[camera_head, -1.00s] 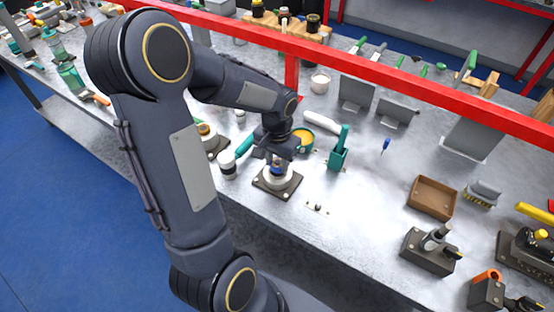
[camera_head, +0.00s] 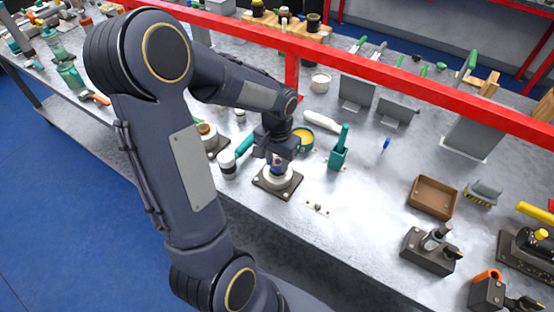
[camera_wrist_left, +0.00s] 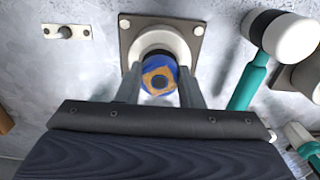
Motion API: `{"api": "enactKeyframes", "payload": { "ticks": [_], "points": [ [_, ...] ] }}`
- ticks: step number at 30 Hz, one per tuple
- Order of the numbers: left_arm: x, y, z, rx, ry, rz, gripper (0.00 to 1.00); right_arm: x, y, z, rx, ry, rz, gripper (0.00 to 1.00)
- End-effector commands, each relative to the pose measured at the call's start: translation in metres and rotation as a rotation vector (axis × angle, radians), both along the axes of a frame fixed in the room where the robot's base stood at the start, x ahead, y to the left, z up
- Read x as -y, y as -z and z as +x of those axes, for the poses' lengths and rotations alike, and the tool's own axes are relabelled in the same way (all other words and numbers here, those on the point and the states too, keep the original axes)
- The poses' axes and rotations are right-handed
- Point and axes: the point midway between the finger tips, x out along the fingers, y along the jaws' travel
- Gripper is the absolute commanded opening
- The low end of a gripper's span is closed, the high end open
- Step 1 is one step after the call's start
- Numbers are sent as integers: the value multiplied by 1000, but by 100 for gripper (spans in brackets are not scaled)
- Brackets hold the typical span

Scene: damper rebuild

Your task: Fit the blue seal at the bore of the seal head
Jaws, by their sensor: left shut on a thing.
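The seal head is a white round part (camera_head: 277,180) on a dark square base plate with corner bolts. It also shows in the left wrist view (camera_wrist_left: 182,44). My left gripper (camera_head: 277,162) is right above it, pointing down. In the left wrist view my left gripper (camera_wrist_left: 160,88) has its fingers shut on the blue seal (camera_wrist_left: 149,87), a blue ring with a tan and dark middle. I cannot tell whether the seal touches the head. My right gripper is not in view.
A yellow-filled bowl (camera_head: 303,139) and a teal holder (camera_head: 338,158) stand behind. A small metal bracket (camera_head: 317,208) lies to the right, with bare bench around it.

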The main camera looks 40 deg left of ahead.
Motion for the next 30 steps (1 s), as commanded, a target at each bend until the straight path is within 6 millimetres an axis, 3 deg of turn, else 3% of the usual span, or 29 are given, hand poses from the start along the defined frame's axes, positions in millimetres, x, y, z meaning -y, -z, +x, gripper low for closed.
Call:
{"api": "enactKeyframes", "payload": {
  "ticks": [30],
  "points": [
    [0, 10, 0, 0, 1, 0, 12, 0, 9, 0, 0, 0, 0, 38]
  ]
}}
